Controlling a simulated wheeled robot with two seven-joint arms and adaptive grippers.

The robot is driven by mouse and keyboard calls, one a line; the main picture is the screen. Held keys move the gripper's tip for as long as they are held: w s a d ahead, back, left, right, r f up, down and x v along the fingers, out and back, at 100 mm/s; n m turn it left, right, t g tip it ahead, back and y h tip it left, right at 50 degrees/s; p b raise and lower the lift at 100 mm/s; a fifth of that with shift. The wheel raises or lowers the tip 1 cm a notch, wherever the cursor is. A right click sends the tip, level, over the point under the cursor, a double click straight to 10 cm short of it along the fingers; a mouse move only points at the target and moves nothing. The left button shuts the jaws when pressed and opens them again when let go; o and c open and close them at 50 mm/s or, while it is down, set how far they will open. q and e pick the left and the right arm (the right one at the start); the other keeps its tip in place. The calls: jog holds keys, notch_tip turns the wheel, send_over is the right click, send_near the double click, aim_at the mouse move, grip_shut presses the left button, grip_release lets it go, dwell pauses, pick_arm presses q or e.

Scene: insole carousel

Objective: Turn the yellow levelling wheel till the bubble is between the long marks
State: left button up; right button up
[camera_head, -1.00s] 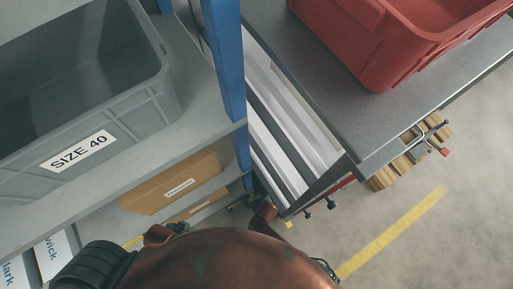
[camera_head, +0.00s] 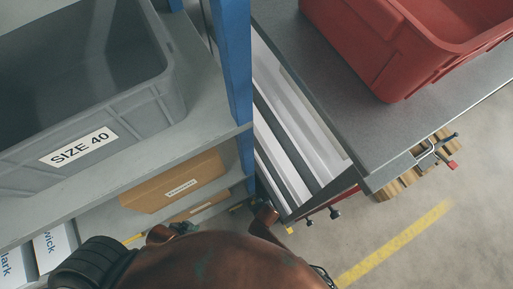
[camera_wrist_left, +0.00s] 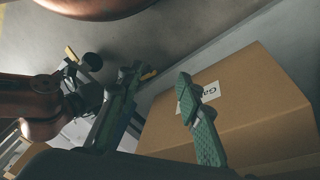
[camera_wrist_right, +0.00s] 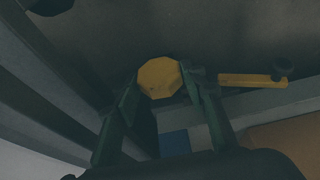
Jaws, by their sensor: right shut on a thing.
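The yellow levelling wheel (camera_wrist_right: 160,77) is a faceted yellow knob in the right wrist view. My right gripper (camera_wrist_right: 162,82) has one dark green finger on each side of it and is shut on it. My left gripper (camera_wrist_left: 160,105) is in the left wrist view, its fingers spread wide with nothing between them, in front of a cardboard box (camera_wrist_left: 240,110).
A yellow bar (camera_wrist_right: 245,80) with a black knob (camera_wrist_right: 281,70) lies right of the wheel. In the head view, a grey SIZE 40 crate (camera_head: 150,115) stands on the shelf, left of a blue post (camera_head: 232,70). A red bin (camera_head: 385,60) stands on the dark bench (camera_head: 335,85).

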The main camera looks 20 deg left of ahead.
jog(key=shift+c, duration=1.4)
jog(key=shift+d, duration=0.1)
jog(key=shift+w, duration=0.15)
jog(key=shift+d+f+g+y, duration=0.1)
jog(key=shift+g+y, duration=0.3)
jog(key=shift+g, duration=0.2)
jog(key=shift+d+f+m+g+y+b, duration=0.1)
jog(key=shift+m+g+y+b, duration=0.2)
jog(key=shift+b, duration=0.15)
pick_arm(q)
jog(key=shift+w+d+f+t+h, duration=0.3)
jog(key=shift+w+d+f+t, duration=0.1)
jog(key=shift+w+d+f, duration=0.35)
jog(key=shift+a+f, duration=0.1)
jog(key=shift+f, duration=0.05)
